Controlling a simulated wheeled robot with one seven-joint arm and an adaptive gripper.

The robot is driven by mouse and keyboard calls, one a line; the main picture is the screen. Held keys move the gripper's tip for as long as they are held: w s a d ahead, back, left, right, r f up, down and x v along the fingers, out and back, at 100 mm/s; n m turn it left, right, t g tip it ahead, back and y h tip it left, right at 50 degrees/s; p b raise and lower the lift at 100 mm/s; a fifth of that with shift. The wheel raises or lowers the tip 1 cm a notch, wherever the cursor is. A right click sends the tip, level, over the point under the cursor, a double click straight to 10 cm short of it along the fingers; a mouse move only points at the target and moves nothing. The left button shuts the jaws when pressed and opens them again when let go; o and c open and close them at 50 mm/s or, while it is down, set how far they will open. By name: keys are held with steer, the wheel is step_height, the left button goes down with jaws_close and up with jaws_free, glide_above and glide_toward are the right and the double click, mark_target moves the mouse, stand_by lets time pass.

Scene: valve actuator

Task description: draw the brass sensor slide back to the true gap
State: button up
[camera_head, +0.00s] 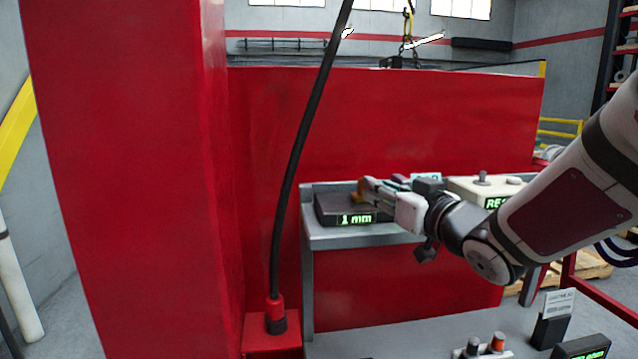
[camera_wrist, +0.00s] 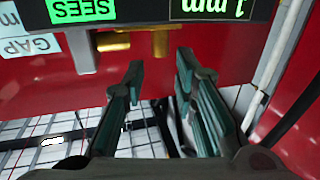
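The brass sensor slide shows in the wrist view as a horizontal brass bar (camera_wrist: 113,42) with an upright brass tab (camera_wrist: 160,43) beside it, under the edge of a dark box. In the head view a small brass-orange piece (camera_head: 357,197) shows at my fingertips, partly hidden by them. My gripper (camera_wrist: 159,68) is open, its two teal-lined fingers apart on either side of the tab's line. The tab appears just beyond the fingertips; I cannot tell whether they touch it. In the head view my gripper (camera_head: 370,188) is over the dark box (camera_head: 330,210), whose green readout (camera_head: 355,219) says 1 mm.
A green SEES label (camera_wrist: 82,9) and a pale GAP label (camera_wrist: 30,44) sit by the slide. A beige box with knobs (camera_head: 488,188) stands right on the grey bench (camera_head: 322,239). A black cable (camera_head: 296,165) hangs left of it. Red panels stand behind and left.

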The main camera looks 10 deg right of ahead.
steer(key=x, duration=0.5)
steer(key=shift+w+a, duration=0.1)
steer(key=shift+w, duration=0.25)
steer(key=shift+c, duration=0.2)
jaws_close()
